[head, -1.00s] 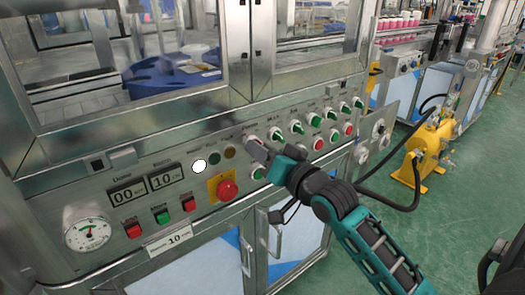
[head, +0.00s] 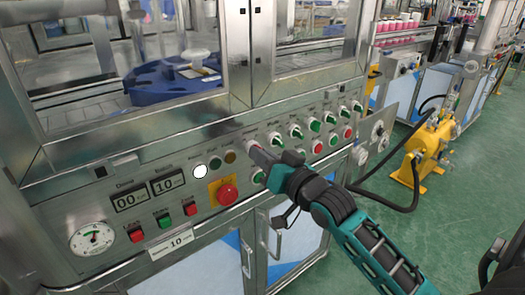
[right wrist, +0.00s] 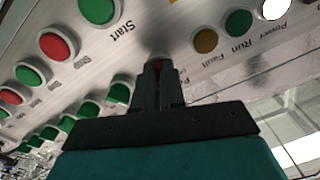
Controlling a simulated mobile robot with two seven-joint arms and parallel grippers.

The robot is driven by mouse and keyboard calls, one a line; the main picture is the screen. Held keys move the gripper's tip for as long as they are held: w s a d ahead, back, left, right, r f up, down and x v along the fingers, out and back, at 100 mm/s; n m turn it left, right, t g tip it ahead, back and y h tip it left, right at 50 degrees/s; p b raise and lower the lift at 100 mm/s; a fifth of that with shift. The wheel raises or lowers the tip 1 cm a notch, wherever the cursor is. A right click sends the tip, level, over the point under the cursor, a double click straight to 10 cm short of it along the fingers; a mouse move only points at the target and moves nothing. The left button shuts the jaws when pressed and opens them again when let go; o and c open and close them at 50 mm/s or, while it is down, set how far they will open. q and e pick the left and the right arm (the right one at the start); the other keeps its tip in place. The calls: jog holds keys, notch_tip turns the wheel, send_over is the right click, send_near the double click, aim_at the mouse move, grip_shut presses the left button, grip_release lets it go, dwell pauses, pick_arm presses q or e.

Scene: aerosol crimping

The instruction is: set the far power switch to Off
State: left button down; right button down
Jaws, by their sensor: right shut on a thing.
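My right gripper (head: 252,149) reaches the machine's sloped front panel and is shut on a small switch just right of the Fault lamp. In the right wrist view the closed fingers (right wrist: 158,78) cover most of that switch (right wrist: 159,57); a bit of red shows between the fingers. Its label and pointer direction are hidden, so I cannot tell whether it stands at On or Off. The white Power lamp (head: 200,171) is lit; it also shows in the right wrist view (right wrist: 273,8). My left gripper is not in view.
Several green-and-white selector switches (head: 314,125) run right along the panel, above red and green buttons. A red emergency stop (head: 227,194) on a yellow plate sits left of the gripper. A dark hose and yellow pump (head: 428,150) stand at the right.

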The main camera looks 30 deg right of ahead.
pick_arm(q)
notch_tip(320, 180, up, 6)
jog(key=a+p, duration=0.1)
jog(key=p, duration=0.7)
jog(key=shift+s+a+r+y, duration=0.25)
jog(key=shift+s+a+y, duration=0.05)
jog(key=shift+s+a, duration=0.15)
pick_arm(e)
jog(key=n, duration=1)
jog(key=shift+r, duration=0.1)
pick_arm(q)
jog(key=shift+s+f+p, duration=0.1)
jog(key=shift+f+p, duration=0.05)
jog(key=shift+p, duration=0.15)
pick_arm(e)
jog(key=shift+d+n, duration=0.1)
jog(key=shift+n, duration=0.2)
jog(key=c, duration=1.2)
grip_release()
jog(key=shift+s, duration=0.1)
